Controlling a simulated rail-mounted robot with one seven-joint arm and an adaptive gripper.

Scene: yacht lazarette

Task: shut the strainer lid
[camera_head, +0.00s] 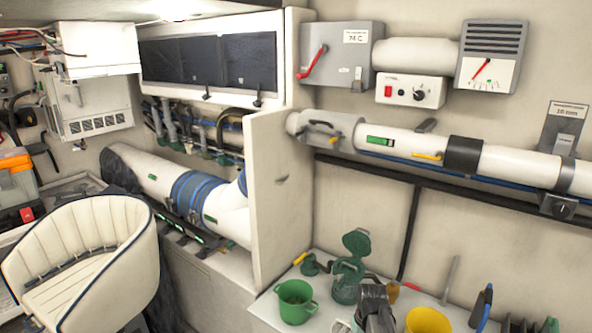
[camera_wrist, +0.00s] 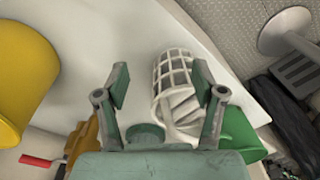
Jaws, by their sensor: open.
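The green strainer (camera_head: 346,286) stands on the white counter in the head view. Its round lid (camera_head: 356,242) is open and stands up above the body, tilted back. My gripper (camera_head: 374,303) is low in the head view, just in front and to the right of the strainer. In the wrist view my gripper (camera_wrist: 159,78) is open, its two fingers apart with nothing held. A green rounded form between the finger bases could be part of the strainer; I cannot tell.
A green mug (camera_head: 296,301) stands left of the strainer, a yellow container (camera_head: 428,320) to the right. An upright white panel (camera_head: 279,190) bounds the counter's left. A white pipe (camera_head: 400,143) runs along the wall above. Tools with blue handles (camera_head: 482,305) stand farther right.

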